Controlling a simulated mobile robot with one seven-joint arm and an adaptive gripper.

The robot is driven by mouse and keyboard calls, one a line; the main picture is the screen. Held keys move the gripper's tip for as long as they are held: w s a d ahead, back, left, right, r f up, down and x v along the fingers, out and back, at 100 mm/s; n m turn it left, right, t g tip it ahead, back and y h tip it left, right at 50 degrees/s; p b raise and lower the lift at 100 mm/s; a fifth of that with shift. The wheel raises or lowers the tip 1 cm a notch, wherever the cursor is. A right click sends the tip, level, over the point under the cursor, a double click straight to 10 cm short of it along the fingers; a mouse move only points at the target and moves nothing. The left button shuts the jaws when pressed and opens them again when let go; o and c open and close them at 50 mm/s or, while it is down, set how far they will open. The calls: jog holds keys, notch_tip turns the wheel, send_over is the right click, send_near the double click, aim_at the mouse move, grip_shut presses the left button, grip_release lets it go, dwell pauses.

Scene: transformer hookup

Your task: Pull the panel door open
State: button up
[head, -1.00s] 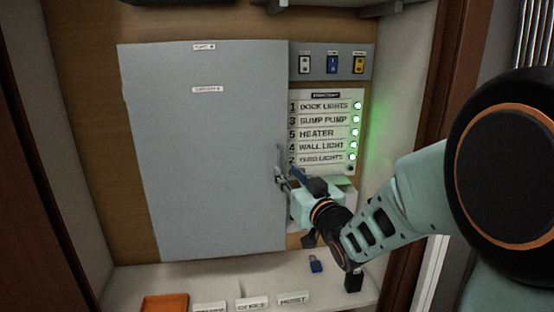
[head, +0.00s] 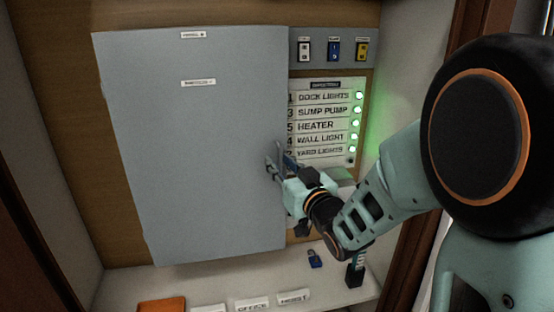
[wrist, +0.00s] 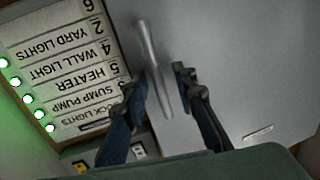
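The panel door (head: 200,150) is a large flat grey sheet on the left of the head view. It covers most of the back board and looks shut or nearly so. Its slim metal handle (wrist: 154,65) is near the door's right edge. My gripper (head: 282,160) is at that edge in the head view. In the wrist view, my gripper's fingers (wrist: 162,80) stand on either side of the handle. A gap shows between the handle and the right finger, so the gripper looks open around it. Contact with the left finger is unclear.
A directory with green lights (head: 325,122) is right of the door, below several switches (head: 333,51). A shelf (head: 215,285) below holds a blue padlock (head: 314,259), an orange object (head: 162,305) and white name tags (head: 294,297). The cabinet's right wall is close to my arm.

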dwell(0.3)
grip_shut()
jog(key=shift+s, duration=0.1)
dwell(0.4)
